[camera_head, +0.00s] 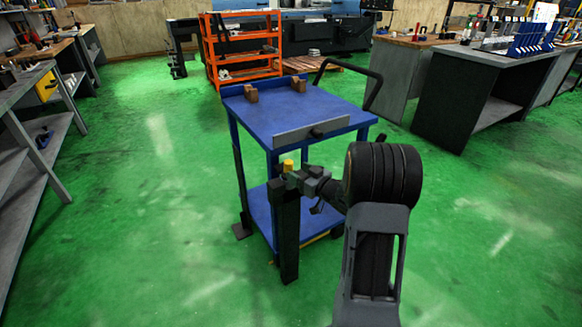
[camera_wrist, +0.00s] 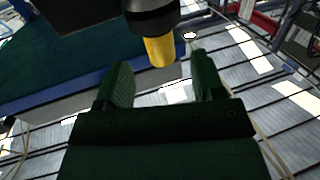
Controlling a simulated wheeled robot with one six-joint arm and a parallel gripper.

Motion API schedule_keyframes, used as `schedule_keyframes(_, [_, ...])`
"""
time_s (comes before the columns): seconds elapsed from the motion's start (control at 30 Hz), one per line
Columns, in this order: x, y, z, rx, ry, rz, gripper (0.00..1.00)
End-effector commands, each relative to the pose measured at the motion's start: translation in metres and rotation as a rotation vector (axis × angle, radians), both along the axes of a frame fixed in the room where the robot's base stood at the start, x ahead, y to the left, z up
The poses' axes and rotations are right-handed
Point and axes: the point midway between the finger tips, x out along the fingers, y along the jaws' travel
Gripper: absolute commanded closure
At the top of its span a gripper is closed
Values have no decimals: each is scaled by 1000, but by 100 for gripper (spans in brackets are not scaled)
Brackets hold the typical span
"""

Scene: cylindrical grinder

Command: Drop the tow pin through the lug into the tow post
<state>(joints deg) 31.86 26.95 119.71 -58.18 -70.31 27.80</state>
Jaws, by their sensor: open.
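The yellow tow pin (camera_head: 288,165) stands upright at the top of a dark post (camera_head: 289,240), in front of the blue cart. In the wrist view, the yellow pin end (camera_wrist: 159,51) sticks out of a black round collar (camera_wrist: 151,14). My gripper (camera_head: 297,181) is at the height of the post's top, close to the pin. In the wrist view, my gripper (camera_wrist: 161,80) is open, with the yellow end just beyond and between its fingertips, not clamped. The lug is not clearly visible, and I cannot tell how deep the pin sits.
The blue cart (camera_head: 270,122) stands just behind the post, with a grey front plate (camera_head: 297,133) and a black push handle (camera_head: 372,88). Two brown blocks lie on its top. An orange shelf (camera_head: 243,45) and workbenches stand further back. Green floor lies clear at both sides.

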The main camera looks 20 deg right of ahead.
Motion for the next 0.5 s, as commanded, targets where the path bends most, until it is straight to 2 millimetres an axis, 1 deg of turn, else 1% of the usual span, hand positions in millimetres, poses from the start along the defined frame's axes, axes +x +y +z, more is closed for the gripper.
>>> schedule_keyframes(0.03, [-11, -5, 3, 2, 1, -5, 38])
schedule_keyframes(0.2, [-42, -17, 2, 1, -1, -4, 38])
schedule_keyframes(0.33, [-61, -24, 2, 2, 0, -3, 38])
schedule_keyframes(0.5, [-77, -30, 2, 0, -1, -1, 38])
